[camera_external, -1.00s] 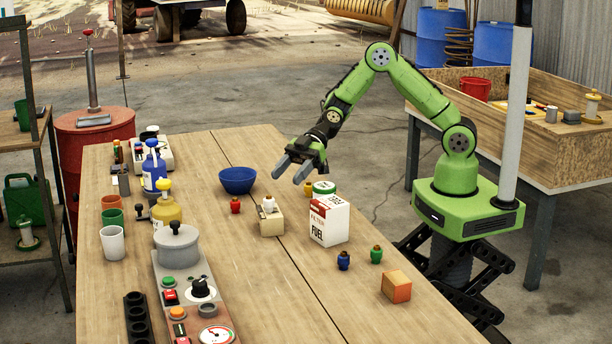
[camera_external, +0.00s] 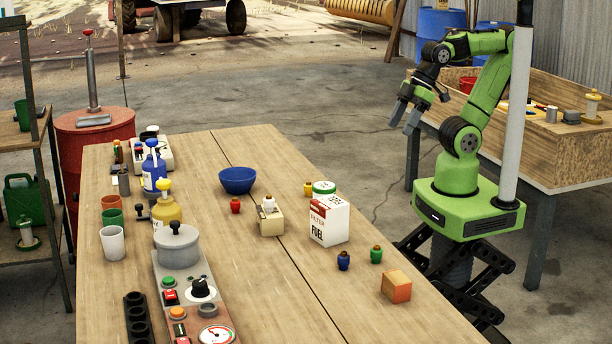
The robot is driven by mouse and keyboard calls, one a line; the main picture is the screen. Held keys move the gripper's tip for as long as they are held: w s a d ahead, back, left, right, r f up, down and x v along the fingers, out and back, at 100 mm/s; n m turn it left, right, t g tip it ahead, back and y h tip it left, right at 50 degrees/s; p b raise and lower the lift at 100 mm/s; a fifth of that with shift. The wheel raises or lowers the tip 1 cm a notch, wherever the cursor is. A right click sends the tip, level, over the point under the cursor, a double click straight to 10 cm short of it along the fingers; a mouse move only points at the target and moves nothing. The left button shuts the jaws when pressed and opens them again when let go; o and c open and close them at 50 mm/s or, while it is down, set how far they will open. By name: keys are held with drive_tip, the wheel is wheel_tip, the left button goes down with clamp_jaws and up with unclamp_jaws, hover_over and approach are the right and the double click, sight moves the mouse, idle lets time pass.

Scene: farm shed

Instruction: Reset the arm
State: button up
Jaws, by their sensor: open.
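My gripper (camera_external: 405,116) is open and empty. It hangs in the air beyond the right edge of the wooden table, with its fingers pointing down and slightly left. No object is between the fingers.
The table (camera_external: 225,280) holds a blue bowl (camera_external: 237,180), a fuel box (camera_external: 329,220), an orange block (camera_external: 396,287), small coloured bottles and a control panel (camera_external: 190,300). A second wooden bench (camera_external: 545,170) stands behind my arm. A white post (camera_external: 516,110) stands close beside my arm.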

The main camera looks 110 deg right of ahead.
drive_tip(key=s, duration=0.2)
drive_tip(key=s+d+m, duration=0.1)
drive_tip(key=shift+s+d+f+m, duration=0.1)
drive_tip(key=shift+s+f+m, duration=0.05)
drive_tip(key=shift+s+m, duration=0.2)
